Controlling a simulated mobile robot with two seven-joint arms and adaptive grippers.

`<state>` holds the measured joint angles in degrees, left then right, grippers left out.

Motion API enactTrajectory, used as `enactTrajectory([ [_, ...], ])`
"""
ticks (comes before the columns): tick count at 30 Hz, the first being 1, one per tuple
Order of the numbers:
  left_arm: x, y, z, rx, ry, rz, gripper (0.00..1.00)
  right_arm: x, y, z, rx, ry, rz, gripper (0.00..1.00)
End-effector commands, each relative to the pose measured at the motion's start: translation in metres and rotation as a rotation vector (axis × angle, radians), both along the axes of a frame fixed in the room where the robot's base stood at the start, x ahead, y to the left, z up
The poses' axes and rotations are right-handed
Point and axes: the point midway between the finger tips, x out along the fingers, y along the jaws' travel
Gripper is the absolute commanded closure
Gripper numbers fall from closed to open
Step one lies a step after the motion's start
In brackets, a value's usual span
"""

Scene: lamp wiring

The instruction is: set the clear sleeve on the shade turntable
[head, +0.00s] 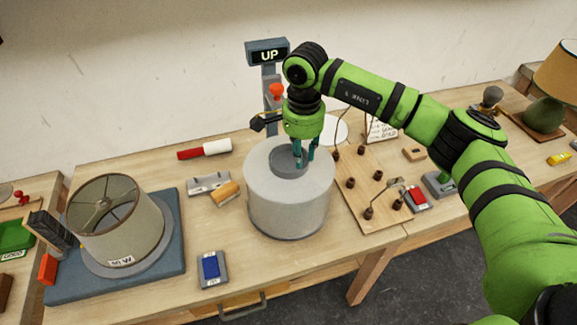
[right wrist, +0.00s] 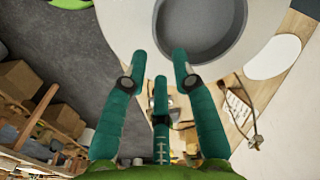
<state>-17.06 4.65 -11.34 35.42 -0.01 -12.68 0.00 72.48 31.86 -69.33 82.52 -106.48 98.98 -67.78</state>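The shade turntable (head: 172,268) is a blue-grey square base with a round plate at the left of the bench. A beige lampshade (head: 137,222) stands on it, with a "50 W" label at its foot. A large pale grey cylinder (head: 288,212) with a round grey recess stands mid-bench; I cannot tell whether this is the clear sleeve. Its top also shows in the right wrist view (right wrist: 139,22). My right gripper (head: 305,156) points down over the right part of the recess, its teal fingers (right wrist: 160,62) apart with nothing visible between them. My left gripper is out of view.
A post with an "UP" display (head: 268,52) stands behind the cylinder. A board with dark knobs (head: 368,190) lies right of it. A blue-topped block (head: 211,268), a red-white tube (head: 205,149) and a metal bracket (head: 208,183) lie nearby. A lamp (head: 545,110) stands far right.

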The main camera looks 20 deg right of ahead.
Motion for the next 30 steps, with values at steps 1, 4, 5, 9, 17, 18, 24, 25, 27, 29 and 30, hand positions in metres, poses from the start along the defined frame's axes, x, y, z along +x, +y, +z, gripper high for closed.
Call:
enactTrajectory([
  [1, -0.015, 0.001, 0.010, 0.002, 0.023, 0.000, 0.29, -0.002, -0.001, -0.002, 0.000, 0.005, -0.001, 0.72],
  [4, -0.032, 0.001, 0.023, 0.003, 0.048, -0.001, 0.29, -0.005, -0.003, -0.015, 0.000, 0.007, -0.001, 0.72],
  [5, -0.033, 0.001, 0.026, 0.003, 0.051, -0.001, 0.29, -0.005, -0.003, -0.019, 0.001, 0.005, -0.001, 0.72],
  [9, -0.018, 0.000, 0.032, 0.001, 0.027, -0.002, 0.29, -0.004, -0.002, -0.038, 0.003, 0.003, -0.001, 0.72],
  [17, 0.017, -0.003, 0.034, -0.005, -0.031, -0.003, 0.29, -0.004, -0.002, -0.046, 0.004, -0.001, 0.000, 0.72],
  [18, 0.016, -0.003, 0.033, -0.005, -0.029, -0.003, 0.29, -0.004, -0.002, -0.046, 0.004, -0.001, 0.000, 0.72],
  [24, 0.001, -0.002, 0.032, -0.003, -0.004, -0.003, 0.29, -0.004, -0.002, -0.045, 0.004, 0.000, 0.000, 1.00],
  [25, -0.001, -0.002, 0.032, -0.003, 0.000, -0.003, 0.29, -0.004, -0.002, -0.045, 0.004, 0.000, 0.000, 1.00],
  [27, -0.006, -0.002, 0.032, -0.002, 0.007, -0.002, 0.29, -0.004, -0.002, -0.045, 0.005, -0.001, 0.000, 1.00],
  [29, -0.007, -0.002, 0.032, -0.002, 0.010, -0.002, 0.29, -0.004, -0.002, -0.045, 0.005, -0.001, 0.000, 1.00],
  [30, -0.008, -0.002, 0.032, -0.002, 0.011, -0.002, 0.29, -0.004, -0.002, -0.045, 0.005, -0.001, 0.000, 1.00],
])
